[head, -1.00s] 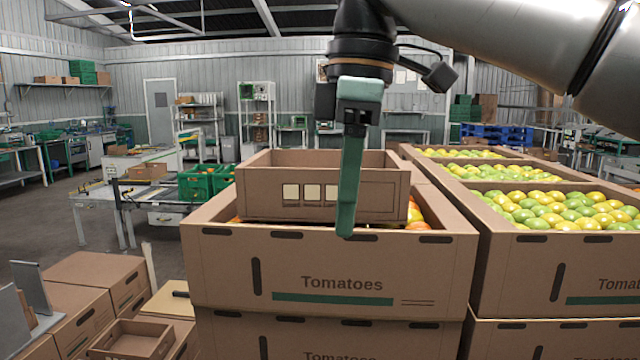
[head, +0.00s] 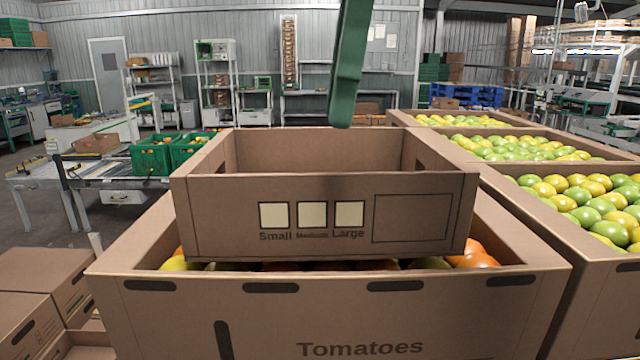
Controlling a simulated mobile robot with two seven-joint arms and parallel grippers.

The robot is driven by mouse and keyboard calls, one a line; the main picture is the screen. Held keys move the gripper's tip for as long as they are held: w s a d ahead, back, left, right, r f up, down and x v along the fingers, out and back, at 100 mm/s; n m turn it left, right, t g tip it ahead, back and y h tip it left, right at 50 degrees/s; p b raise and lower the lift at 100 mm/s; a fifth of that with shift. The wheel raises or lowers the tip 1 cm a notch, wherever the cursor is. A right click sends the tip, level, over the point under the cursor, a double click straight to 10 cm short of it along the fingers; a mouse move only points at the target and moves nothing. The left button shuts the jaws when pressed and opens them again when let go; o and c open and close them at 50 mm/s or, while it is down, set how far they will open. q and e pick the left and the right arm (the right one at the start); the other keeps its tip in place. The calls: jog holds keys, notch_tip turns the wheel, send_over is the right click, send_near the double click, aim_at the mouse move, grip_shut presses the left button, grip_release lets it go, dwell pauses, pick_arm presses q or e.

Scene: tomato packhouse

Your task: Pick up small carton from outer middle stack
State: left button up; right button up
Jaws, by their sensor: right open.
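A small open carton (head: 420,215) with Small, Medium and Large boxes printed on its front sits on top of a large "Tomatoes" carton (head: 200,315) in the head view. It looks empty as far as I can see inside. Tomatoes (head: 474,254) show in the large carton around the small one's lower edge. My right gripper (head: 345,115) hangs in from the top, above and apart from the small carton's back wall. Only its green finger shows; it holds nothing that I can see. My left gripper is out of view.
Large cartons of green and yellow tomatoes (head: 575,190) stand close on the right. Brown boxes (head: 40,275) lie low on the left. Green crates (head: 155,155) rest on a table behind left. Shelves (head: 215,85) stand at the back wall.

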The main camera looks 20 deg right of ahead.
aim_at(323, 181)
jog(key=shift+w+a+f, duration=0.1)
jog(key=shift+a+f, duration=0.1)
jog(key=shift+f, duration=1.35)
jog(key=shift+w+a+f, duration=0.1)
jog(key=shift+a+f, duration=0.05)
jog(key=shift+f, duration=1.4)
jog(key=shift+s+a+f, duration=0.1)
jog(key=shift+a+f, duration=0.05)
jog(key=shift+f, duration=0.7)
jog(key=shift+s+a+f, duration=0.1)
jog(key=shift+a+f, duration=0.05)
jog(key=shift+f, duration=0.75)
jog(key=shift+s+a+f, duration=0.1)
jog(key=shift+a+f, duration=0.05)
jog(key=shift+f, duration=0.7)
grip_shut()
